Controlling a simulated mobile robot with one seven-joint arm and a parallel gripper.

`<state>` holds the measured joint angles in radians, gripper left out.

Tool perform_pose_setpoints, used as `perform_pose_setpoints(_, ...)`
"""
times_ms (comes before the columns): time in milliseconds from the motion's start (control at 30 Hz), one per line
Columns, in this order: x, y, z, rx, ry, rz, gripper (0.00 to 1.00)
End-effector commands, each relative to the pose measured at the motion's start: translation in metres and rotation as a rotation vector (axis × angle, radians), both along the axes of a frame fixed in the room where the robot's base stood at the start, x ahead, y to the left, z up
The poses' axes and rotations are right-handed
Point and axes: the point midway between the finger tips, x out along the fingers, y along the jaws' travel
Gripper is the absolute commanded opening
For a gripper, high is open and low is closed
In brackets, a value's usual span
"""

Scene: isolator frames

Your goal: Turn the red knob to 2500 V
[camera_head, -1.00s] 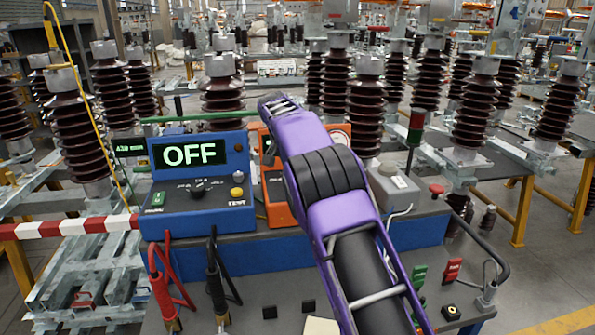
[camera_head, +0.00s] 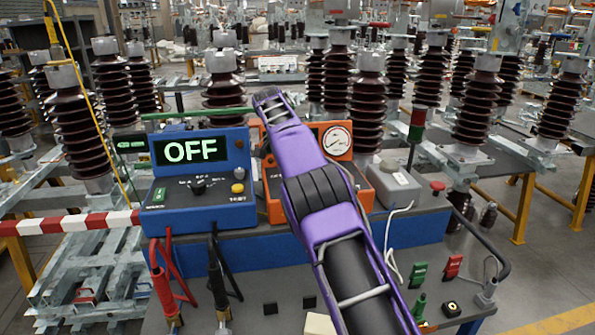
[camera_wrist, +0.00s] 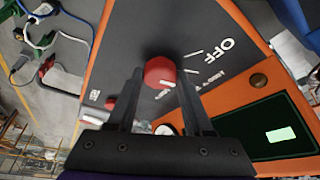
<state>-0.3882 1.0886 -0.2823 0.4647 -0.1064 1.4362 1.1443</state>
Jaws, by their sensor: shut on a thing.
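The red knob (camera_wrist: 161,71) sits on the dark face of an orange unit (camera_wrist: 108,43) in the wrist view. My gripper (camera_wrist: 160,86) is shut on the knob, with one finger on each side of it. Printed marks and the word OFF show on the panel to the right of the knob; the smaller lettering is too small to read. In the head view the orange unit (camera_head: 276,211) stands behind my purple arm, which hides the knob and my gripper.
A blue tester (camera_head: 190,217) reading OFF stands left of the orange unit. A round gauge (camera_head: 337,140) shows right of my arm. A grey box (camera_head: 397,187) and a red mushroom button (camera_head: 438,187) are further right. Red and black leads hang in front.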

Motion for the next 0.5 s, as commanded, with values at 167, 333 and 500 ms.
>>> perform_pose_setpoints(167,0.0002,-0.0002,0.0004,0.001,-0.001,0.0,0.69)
perform_pose_setpoints(333,0.0001,-0.0002,0.0003,0.0,0.0,0.0,0.81)
perform_pose_setpoints(500,0.0,0.0,0.0004,0.0,0.0,0.001,0.81)
